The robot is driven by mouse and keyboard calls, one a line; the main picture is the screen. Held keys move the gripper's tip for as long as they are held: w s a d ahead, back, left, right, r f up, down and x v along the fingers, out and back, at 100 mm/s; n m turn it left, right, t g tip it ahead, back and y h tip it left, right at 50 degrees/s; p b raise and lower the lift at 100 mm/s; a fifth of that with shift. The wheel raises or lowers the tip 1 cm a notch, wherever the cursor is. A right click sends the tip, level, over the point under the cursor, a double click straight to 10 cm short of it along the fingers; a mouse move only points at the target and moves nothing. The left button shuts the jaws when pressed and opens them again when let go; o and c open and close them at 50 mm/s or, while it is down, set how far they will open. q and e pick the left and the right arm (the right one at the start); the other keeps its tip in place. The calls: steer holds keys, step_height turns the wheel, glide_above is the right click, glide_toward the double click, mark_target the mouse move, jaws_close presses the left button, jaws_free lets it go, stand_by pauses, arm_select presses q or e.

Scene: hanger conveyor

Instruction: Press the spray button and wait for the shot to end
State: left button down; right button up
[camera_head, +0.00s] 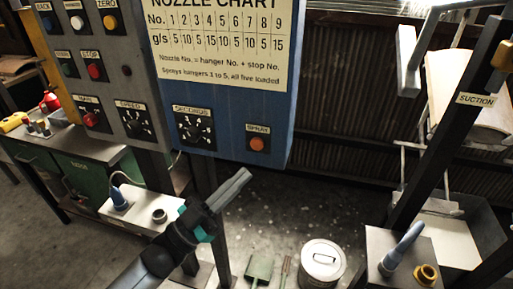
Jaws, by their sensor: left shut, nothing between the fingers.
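The spray button (257,144) is a round orange button under a "SPRAY" label, at the lower right of the blue control panel (225,120). My left gripper (245,176) comes up from the bottom with its grey fingers shut and empty. In the picture its tips are just below the button and the panel's lower edge, with a visible gap to the button. The seconds dial (194,132) is to the left of the button. My right gripper does not show.
A nozzle chart (222,45) is on the panel. A dark post (440,130) labelled "SUCTION" and a box with a blue nozzle (403,245) stand at right. A white lidded bucket (322,262) is on the floor. A white box (140,208) sits below the panel at left.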

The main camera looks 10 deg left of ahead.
mark_target(262, 143)
arm_select(q)
steer(key=shift+w+d+b, duration=0.1)
steer(key=shift+w+b, duration=1.2)
steer(key=shift+w, duration=2)
steer(key=shift+w, duration=0.4)
steer(key=shift+w+b, duration=0.3)
steer(key=shift+w, duration=0.15)
steer(key=shift+s, duration=0.1)
steer(key=shift+s+p, duration=0.6)
steer(key=shift+s, duration=0.15)
steer(key=shift+s, duration=0.15)
